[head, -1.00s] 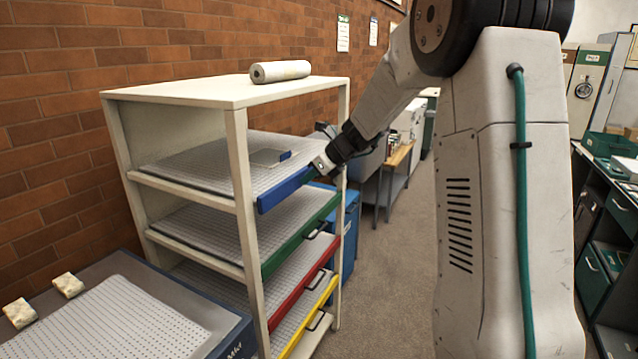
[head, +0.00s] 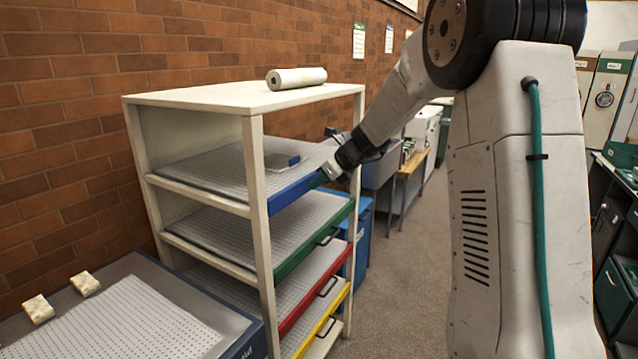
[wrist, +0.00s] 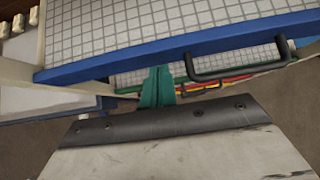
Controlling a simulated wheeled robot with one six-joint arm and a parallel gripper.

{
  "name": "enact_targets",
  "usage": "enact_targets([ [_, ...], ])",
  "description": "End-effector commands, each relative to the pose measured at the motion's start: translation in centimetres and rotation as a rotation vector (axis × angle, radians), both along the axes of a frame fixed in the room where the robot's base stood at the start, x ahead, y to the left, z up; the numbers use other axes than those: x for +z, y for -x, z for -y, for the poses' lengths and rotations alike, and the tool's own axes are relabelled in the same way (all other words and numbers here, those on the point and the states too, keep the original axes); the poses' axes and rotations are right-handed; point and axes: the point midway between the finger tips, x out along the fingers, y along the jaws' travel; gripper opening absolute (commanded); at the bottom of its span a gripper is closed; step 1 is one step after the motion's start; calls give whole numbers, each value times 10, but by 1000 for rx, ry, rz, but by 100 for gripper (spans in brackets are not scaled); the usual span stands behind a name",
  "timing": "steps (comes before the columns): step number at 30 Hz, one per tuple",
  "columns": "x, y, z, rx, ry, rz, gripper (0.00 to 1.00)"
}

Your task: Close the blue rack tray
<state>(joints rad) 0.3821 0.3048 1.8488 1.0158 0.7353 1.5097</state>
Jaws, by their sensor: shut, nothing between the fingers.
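The blue rack tray (head: 295,191) is the top tray of the white rack. Its blue front sits close to the line of the rack's front posts, about level with the fronts below. In the wrist view the blue front (wrist: 130,61) runs across the upper part, with a black handle (wrist: 236,67) to the right of my fingers. My gripper (head: 328,171) is shut and empty, in front of the tray's right end in the head view. Its green fingertips show in the wrist view (wrist: 158,72), close to the blue front; I cannot tell whether they touch it.
Green (head: 310,241), red (head: 315,291) and yellow (head: 322,327) trays lie below in the rack (head: 262,235). A white roll (head: 297,78) lies on top. A low table (head: 235,345) stands at the lower left. Carpet is clear to the right.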

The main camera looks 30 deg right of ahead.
Motion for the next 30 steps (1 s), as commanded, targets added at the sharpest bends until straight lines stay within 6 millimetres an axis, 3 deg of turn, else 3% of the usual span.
enact_targets([
  [4,0,20,15,0,2,-3,0],
  [9,32,46,33,-2,5,-1,0],
  [15,57,69,49,-6,4,-4,0],
  [21,68,79,54,-3,4,-6,0],
  [30,68,80,52,56,45,17,0],
])
